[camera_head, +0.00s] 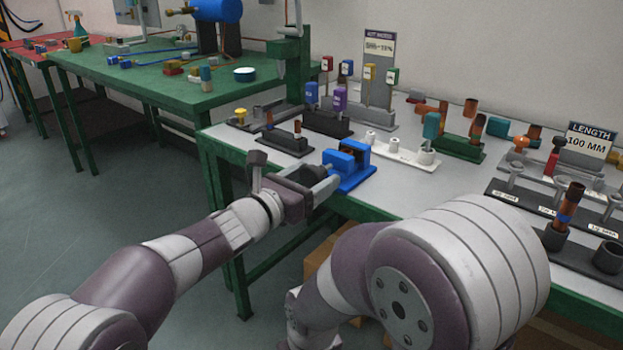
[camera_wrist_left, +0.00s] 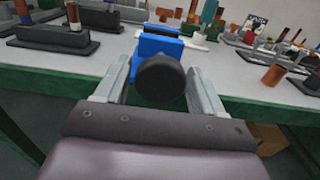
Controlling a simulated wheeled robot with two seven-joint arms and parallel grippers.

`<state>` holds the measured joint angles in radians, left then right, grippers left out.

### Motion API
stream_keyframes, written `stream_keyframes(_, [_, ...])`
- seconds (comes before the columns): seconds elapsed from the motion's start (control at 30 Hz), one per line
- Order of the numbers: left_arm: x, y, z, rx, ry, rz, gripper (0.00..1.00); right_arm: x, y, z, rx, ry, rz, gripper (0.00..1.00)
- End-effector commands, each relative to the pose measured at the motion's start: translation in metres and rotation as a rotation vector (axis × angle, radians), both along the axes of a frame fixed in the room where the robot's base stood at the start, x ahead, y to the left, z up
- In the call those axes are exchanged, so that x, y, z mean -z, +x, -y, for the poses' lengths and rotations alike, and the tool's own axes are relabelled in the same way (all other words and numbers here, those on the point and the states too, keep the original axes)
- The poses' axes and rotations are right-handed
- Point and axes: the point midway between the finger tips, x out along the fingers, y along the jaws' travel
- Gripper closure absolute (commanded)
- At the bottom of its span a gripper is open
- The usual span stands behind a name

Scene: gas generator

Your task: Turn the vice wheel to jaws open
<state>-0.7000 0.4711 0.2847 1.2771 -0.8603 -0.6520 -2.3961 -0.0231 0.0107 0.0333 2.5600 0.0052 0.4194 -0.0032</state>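The blue vice (camera_head: 347,176) stands at the front edge of the near table, with blue blocks on a blue base. Its black round wheel (camera_wrist_left: 161,82) faces me in the left wrist view, with a blue block (camera_wrist_left: 158,46) behind it. In the head view the wheel is hidden by my left gripper (camera_head: 322,181). The left gripper is open, with one finger on each side of the wheel in the wrist view. I cannot tell whether either finger touches it.
Black racks stand left of the vice (camera_head: 284,139). A white stand (camera_head: 400,153) and a green rack (camera_head: 460,147) are to its right. A length sign (camera_head: 590,140) stands at the right. Another green table (camera_head: 160,75) is farther back.

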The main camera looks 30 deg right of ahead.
Motion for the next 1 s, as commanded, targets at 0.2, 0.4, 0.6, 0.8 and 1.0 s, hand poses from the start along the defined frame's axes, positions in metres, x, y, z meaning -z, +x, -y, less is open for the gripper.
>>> stream_keyframes(0.2, [0.0, 0.0, -0.0003, 0.0, 0.0, 0.0, 0.77, 0.0, 0.0, 0.0, 0.0, 0.0, 0.0, 0.36])
stream_keyframes(0.4, [-0.0001, -0.0001, -0.0004, 0.0, -0.008, -0.02, 0.77, 0.0002, 0.0, 0.0, 0.0, 0.0, 0.0, 0.36])
stream_keyframes(0.6, [-0.0006, -0.0002, -0.0003, 0.0, -0.043, -0.1, 0.77, 0.0006, 0.0, 0.0, 0.0, 0.0, 0.0, 0.36])
stream_keyframes(0.8, [-0.0006, -0.0005, -0.0002, 0.0, -0.104, -0.25, 0.77, -0.0001, 0.0, 0.0, 0.0, 0.0, 0.0, 0.36])
stream_keyframes(1.0, [-0.001, -0.0009, -0.0001, 0.0, -0.177, -0.428, 0.77, -0.0033, 0.0, 0.0, 0.0, 0.0, 0.0, 0.36])
